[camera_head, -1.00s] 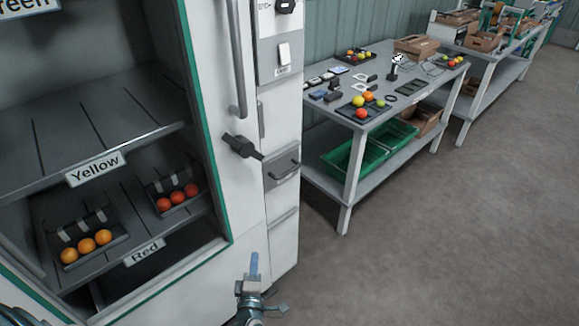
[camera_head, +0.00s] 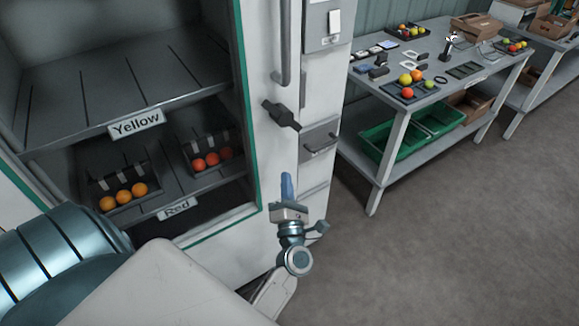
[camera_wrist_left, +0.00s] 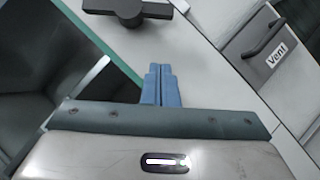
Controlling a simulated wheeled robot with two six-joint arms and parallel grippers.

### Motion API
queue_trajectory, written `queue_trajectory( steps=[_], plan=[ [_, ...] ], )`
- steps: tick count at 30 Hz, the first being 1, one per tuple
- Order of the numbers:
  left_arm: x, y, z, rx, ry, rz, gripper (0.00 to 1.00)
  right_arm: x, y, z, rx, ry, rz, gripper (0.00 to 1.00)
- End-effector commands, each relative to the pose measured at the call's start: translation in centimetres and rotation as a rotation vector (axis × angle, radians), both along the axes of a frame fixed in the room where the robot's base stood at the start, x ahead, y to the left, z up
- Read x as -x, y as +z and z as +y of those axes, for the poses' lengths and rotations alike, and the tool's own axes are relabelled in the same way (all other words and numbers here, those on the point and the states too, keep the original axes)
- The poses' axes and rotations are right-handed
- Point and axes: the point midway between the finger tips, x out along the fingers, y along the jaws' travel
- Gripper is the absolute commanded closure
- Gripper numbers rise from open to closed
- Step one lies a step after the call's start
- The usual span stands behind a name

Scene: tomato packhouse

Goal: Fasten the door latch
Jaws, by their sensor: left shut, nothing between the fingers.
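The door latch (camera_head: 281,115) is a dark lever on the white frame beside the shelf opening, below a long vertical handle. In the head view it slants down to the right. It also shows at the top of the left wrist view (camera_wrist_left: 128,9). My left gripper (camera_head: 287,176) has blue fingers pressed together with nothing between them. It is below the latch and apart from it in the picture. In the left wrist view the closed fingers (camera_wrist_left: 161,72) point up toward the latch. My right gripper is not in view.
A drawer with a handle (camera_head: 320,149), labelled Vent in the wrist view, is right of the latch. Shelves hold trays of orange and red tomatoes at left. A table (camera_head: 400,108) with trays and tools stands at right. The floor in front of it is clear.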

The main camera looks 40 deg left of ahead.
Motion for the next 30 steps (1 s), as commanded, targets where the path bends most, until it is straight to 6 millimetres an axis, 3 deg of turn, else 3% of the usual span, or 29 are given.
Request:
queue_trajectory(
  steps=[1, 12, 19, 30],
  plan=[
    [-0.8, 1.0, 0.6, -0.005, -0.001, -0.003, 1.00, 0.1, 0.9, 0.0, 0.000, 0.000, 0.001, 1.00],
    [-6.3, 3.8, 5.3, -0.004, 0.001, 0.000, 1.00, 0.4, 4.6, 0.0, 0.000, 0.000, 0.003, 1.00],
    [-8.5, 5.4, 4.7, -0.001, 0.000, 0.001, 1.00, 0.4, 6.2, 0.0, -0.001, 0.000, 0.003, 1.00],
    [-9.0, 5.6, 4.6, -0.002, 0.000, 0.000, 1.00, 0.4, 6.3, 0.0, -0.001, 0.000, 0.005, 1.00]
  ],
)
